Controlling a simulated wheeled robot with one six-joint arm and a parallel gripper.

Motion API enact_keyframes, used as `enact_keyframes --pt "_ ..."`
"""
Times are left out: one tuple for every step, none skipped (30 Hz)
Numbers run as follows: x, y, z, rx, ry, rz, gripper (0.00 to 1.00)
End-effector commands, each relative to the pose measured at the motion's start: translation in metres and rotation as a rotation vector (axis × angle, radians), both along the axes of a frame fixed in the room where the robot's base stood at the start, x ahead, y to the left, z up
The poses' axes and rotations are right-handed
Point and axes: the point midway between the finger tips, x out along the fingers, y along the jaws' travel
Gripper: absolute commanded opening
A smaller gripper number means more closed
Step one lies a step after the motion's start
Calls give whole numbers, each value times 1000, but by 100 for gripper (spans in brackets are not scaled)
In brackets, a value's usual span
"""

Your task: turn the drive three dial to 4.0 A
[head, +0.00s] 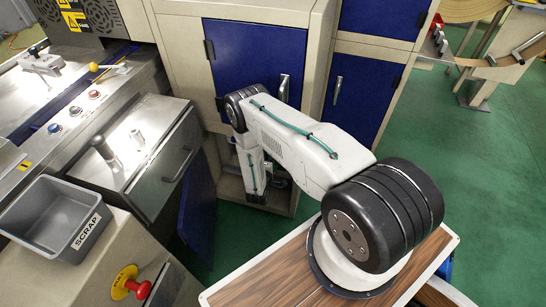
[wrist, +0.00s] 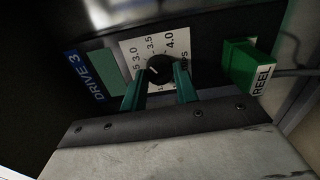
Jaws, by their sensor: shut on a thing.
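The drive three dial (wrist: 159,69) is a round black knob on a white scale plate (wrist: 130,45) in the wrist view. The plate reads 3.0, 3.5 and 4.0. A short white mark on the knob points up and left, seemingly between 3.0 and 3.5; its exact reading is hard to tell. A blue label (wrist: 88,77) reading DRIVE 3 is on the left. My gripper (wrist: 160,73) is shut on the dial, one green finger on each side. In the head view my arm reaches down toward the cabinet's lower opening, and the dial cannot be made out.
A green block (wrist: 248,62) with a REEL tag and a cable sits right of the dial. A pale, scuffed surface fills the lower wrist view. In the head view, a grey scrap bin (head: 55,215) and a red emergency knob (head: 138,288) stand at left; blue doors (head: 255,65) are behind my arm.

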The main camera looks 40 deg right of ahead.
Motion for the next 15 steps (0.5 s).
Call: enact_keyframes --pt "0 1 -1 27 -31 4 7" --pt "0 1 0 45 -54 4 7" --pt "0 1 0 68 -84 4 7" --pt "0 1 0 85 -106 4 7" --pt "0 1 0 103 -129 4 7" --pt "0 1 0 126 -159 3 7" --pt "0 1 0 144 -181 3 7" --pt "0 1 0 161 -204 3 7" --pt "0 1 0 185 -234 3 7" --pt "0 1 0 203 -257 3 7" --pt "0 1 0 220 -279 3 7" --pt "0 1 0 243 -309 3 7" --pt "1 1 0 261 -332 3 7" --pt "1 1 0 279 -354 3 7" --pt "1 1 0 302 -384 3 7"
